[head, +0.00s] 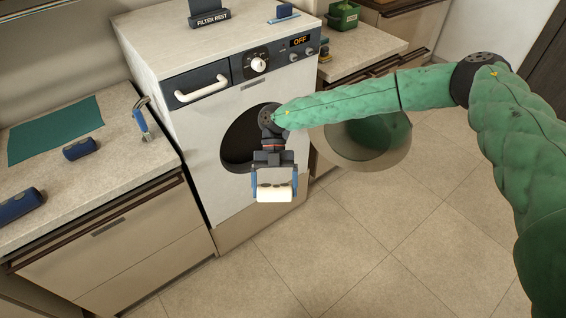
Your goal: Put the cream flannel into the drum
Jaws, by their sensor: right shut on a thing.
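The cream flannel (274,194) is a small rolled bundle. My right gripper (274,190) is shut on it, with a blue finger at each end, and holds it in the air in front of the washing machine. The drum (236,146) is the dark round opening in the machine's white front. It lies behind my right gripper and wrist, which hide its right part. The round door (362,160) stands open to the right, partly behind my green right arm. My left gripper is not in view.
The washing machine (215,200) has a "FILTER REST" stand (210,20) on top and a display reading OFF. The left counter (115,165) holds a green mat (55,130), dark blue rolls (80,149) and a blue-handled tool (141,122). The tiled floor (330,260) is clear.

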